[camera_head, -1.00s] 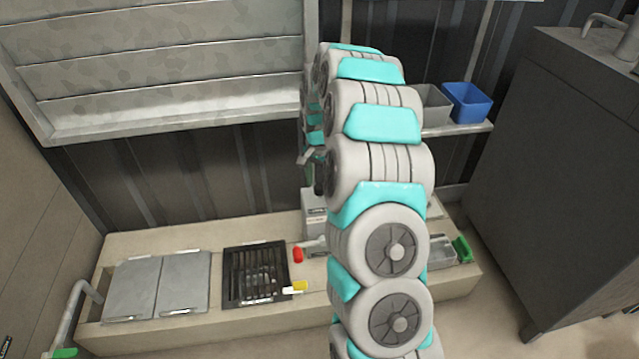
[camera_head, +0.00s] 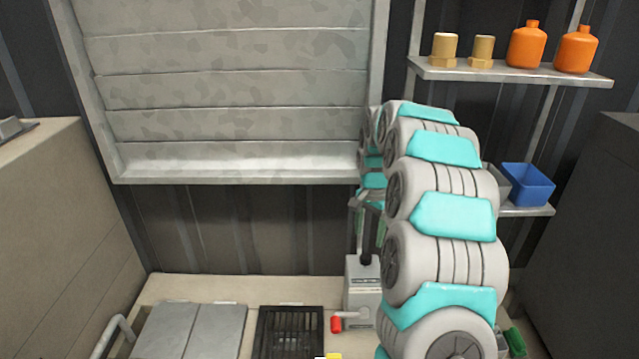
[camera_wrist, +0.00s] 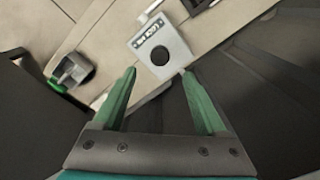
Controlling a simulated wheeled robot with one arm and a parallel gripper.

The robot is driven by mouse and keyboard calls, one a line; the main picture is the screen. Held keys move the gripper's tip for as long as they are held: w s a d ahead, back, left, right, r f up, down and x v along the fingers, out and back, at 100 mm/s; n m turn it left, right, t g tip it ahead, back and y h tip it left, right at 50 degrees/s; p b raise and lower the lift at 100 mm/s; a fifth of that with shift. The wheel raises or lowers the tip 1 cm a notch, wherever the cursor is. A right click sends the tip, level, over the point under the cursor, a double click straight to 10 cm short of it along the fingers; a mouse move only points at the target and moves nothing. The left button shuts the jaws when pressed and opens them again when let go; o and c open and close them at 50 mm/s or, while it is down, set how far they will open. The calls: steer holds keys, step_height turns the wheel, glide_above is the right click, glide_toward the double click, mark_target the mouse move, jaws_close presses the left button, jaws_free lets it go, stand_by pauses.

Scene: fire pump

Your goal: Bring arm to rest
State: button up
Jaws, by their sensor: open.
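My arm reaches forward from the lower right of the head view and curves down at its far end. My gripper (camera_wrist: 158,73) shows in the wrist view with its two green fingers apart and nothing between them. In the head view it is partly hidden behind my arm, above the grey box. That grey box (camera_wrist: 163,50), with a label and a round black spot, lies beyond the fingertips in the wrist view. In the head view the box (camera_head: 361,292) stands on the pale bench, with a red-ended handle (camera_head: 337,324) at its left.
A blue bin (camera_head: 527,184) stands on a low shelf at right. A higher shelf (camera_head: 520,76) holds orange bottles (camera_head: 527,45) and brass-coloured fittings (camera_head: 445,48). A slatted metal panel (camera_head: 235,125) is on the back wall. Large cabinets stand left (camera_head: 55,215) and right (camera_head: 590,240).

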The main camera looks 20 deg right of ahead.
steer(key=s+a+r+n, duration=0.35)
steer(key=s+a, duration=0.25)
steer(key=s, duration=0.2)
steer(key=s+a+r+n, duration=0.3)
steer(key=s+a+r, duration=0.25)
steer(key=s, duration=0.35)
steer(key=s+a+n+g, duration=0.1)
steer(key=s+a+n, duration=0.1)
steer(key=s, duration=1)
steer(key=s+a+f+n, duration=0.1)
steer(key=s+a+n, duration=0.2)
steer(key=s, duration=0.8)
steer(key=shift+s+a+f+n+g, duration=0.25)
steer(key=shift+s+a+n+g, duration=0.1)
steer(key=shift+a+g, duration=0.05)
